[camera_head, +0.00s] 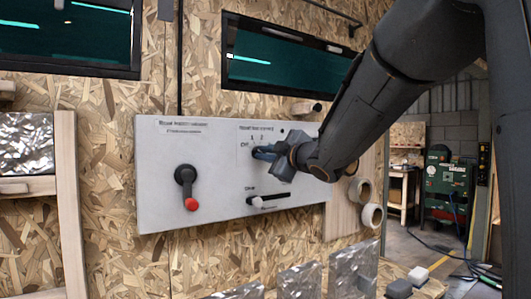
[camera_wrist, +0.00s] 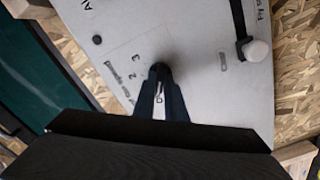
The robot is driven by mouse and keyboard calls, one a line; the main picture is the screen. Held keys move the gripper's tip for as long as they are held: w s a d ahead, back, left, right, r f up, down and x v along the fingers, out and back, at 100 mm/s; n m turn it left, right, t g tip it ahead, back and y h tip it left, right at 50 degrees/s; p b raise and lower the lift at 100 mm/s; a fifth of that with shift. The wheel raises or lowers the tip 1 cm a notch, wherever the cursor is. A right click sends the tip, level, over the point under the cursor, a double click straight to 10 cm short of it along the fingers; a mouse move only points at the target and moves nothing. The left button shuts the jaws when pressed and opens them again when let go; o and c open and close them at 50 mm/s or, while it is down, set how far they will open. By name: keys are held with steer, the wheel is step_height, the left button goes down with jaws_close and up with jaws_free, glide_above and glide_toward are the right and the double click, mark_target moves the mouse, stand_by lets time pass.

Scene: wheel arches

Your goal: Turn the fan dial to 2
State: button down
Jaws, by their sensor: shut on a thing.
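The fan dial (camera_wrist: 158,69) is on the upper right half of a pale grey control panel (camera_head: 220,195). My gripper (camera_head: 264,153) reaches it from the right and is shut on it. In the wrist view my gripper fingers (camera_wrist: 160,92) close around the dark dial in front of the panel. Printed position marks sit beside the dial, with small numerals on its left in the wrist view. The fingers hide most of the dial, so I cannot tell which mark it points to.
A black lever with a red knob (camera_head: 191,204) is on the panel's left. A slider with a pale knob (camera_head: 256,202) sits below the dial. Foil-wrapped blocks (camera_head: 300,280) stand below the panel. Rolls (camera_head: 372,215) hang to the right.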

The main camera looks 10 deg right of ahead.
steer(key=m+p, duration=0.3)
steer(key=shift+r, duration=0.2)
steer(key=shift+d+f+m+p, duration=0.1)
steer(key=shift+d+m+p, duration=0.05)
steer(key=shift+m+p, duration=5.4)
steer(key=shift+m+b, duration=0.35)
steer(key=shift+m, duration=0.3)
steer(key=c, duration=1.8)
jaws_free()
